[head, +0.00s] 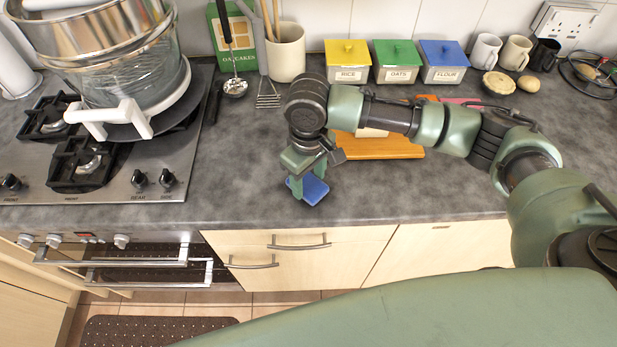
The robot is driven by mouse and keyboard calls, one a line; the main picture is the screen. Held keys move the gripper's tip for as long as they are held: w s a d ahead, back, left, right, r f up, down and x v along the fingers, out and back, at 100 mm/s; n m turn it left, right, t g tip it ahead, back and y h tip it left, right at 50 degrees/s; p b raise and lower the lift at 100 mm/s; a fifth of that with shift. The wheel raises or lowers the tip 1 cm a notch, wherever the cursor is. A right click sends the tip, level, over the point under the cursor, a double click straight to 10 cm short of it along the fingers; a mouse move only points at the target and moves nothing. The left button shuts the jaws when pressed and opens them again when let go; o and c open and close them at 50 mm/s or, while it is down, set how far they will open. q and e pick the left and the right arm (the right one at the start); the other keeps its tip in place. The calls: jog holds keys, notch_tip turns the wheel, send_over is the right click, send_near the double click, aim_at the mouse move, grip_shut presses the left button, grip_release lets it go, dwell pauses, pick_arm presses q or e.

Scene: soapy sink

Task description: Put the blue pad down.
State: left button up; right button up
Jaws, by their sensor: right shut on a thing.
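The blue pad (314,190) is a small flat blue piece near the front edge of the grey worktop (250,205). My right gripper (303,180) points down over it and is shut on it. The gripper's fingers hide part of the pad. I cannot tell whether the pad touches the worktop or is held just above it. My left gripper is not in view.
An orange board (385,148) lies right of my right gripper, partly behind my arm. The gas hob (120,165) with stacked pans is at left. Yellow, green and blue tins (442,62) stand at the back. The front worktop right of the pad is clear.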

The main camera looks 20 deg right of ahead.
aim_at(308, 184)
jog(key=shift+f, duration=0.3)
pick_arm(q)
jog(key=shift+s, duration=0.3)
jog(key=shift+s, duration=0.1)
pick_arm(e)
jog(key=o, duration=1.4)
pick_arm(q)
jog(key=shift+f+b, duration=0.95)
pick_arm(e)
notch_tip(308, 184, up, 12)
